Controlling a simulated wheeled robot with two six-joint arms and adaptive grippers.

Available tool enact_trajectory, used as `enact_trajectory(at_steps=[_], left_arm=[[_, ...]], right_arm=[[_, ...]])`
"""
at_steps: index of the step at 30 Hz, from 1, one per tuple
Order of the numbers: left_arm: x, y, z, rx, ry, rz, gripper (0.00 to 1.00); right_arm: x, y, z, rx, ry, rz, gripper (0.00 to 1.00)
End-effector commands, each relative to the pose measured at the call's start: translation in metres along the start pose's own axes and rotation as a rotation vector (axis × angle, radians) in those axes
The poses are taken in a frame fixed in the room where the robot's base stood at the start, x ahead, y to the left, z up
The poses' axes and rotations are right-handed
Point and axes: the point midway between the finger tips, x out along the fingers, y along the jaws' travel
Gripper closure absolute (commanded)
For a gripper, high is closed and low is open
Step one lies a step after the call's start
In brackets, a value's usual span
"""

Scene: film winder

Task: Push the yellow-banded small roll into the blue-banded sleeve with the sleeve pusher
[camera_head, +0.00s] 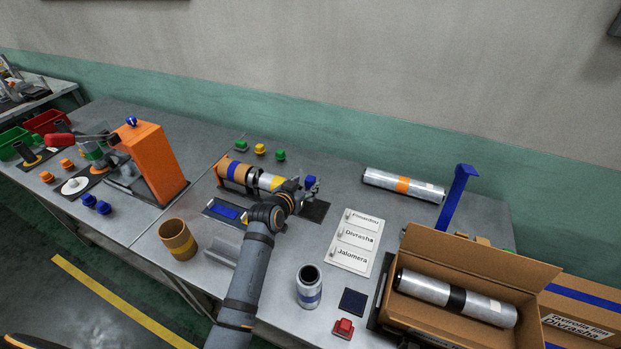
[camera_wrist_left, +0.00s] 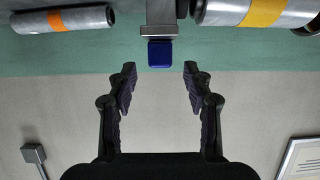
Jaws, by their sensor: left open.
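The blue-banded sleeve (camera_head: 222,168), a brown tube, lies on its side in a holder at the table's middle. The silver yellow-banded small roll (camera_head: 264,180) lies in line with it, to its right; the two look close together, and whether the roll's end is inside is unclear. The sleeve pusher's blue knob (camera_head: 311,181) is to the right of the roll. My left gripper (camera_head: 304,188) is open beside the knob, its arm covering part of the holder. In the left wrist view the blue knob (camera_wrist_left: 161,53) shows just beyond the open fingertips (camera_wrist_left: 158,72), with the yellow-banded roll (camera_wrist_left: 215,12) to the right.
An orange machine (camera_head: 158,160) stands left. A yellow-banded brown tube (camera_head: 178,242) and a blue-banded silver roll (camera_head: 309,290) stand upright in front. An orange-banded roll (camera_head: 380,181) lies behind right. A label board (camera_head: 352,258), blue post (camera_head: 456,190) and open carton (camera_head: 430,330) are right.

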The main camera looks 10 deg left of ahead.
Motion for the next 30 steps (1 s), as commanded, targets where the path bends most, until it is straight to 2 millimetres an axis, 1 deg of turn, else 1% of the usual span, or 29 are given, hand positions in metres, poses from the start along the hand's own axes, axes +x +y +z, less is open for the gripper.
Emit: enact_trajectory(at_steps=[1,3,6,9,13,19,20,30], left_arm=[[0.010,0.000,-0.002,0.000,-0.001,0.001,0.49],[0.023,0.000,-0.001,0.000,-0.001,0.001,0.49],[0.036,0.000,-0.001,0.000,-0.001,0.001,0.49],[0.045,0.000,0.000,0.000,-0.001,0.000,0.49],[0.049,0.000,0.000,0.000,-0.001,0.000,0.49],[0.049,0.000,0.001,0.000,-0.001,0.000,0.49],[0.049,0.000,0.001,0.000,-0.001,0.000,0.52],[0.049,0.000,0.001,0.000,-0.001,0.000,0.98]], right_arm=[[-0.002,0.000,-0.003,0.000,0.005,0.000,0.60],[-0.003,0.001,-0.011,0.000,0.016,0.001,0.60],[-0.004,0.002,-0.027,0.001,0.040,0.002,0.60],[-0.005,0.002,-0.035,0.001,0.053,0.002,0.60],[-0.005,0.002,-0.032,0.001,0.048,0.002,0.60],[-0.004,0.002,-0.020,0.001,0.030,0.002,0.60],[-0.004,0.002,-0.019,0.001,0.029,0.002,0.60],[-0.004,0.002,-0.019,0.001,0.029,0.002,0.60]])
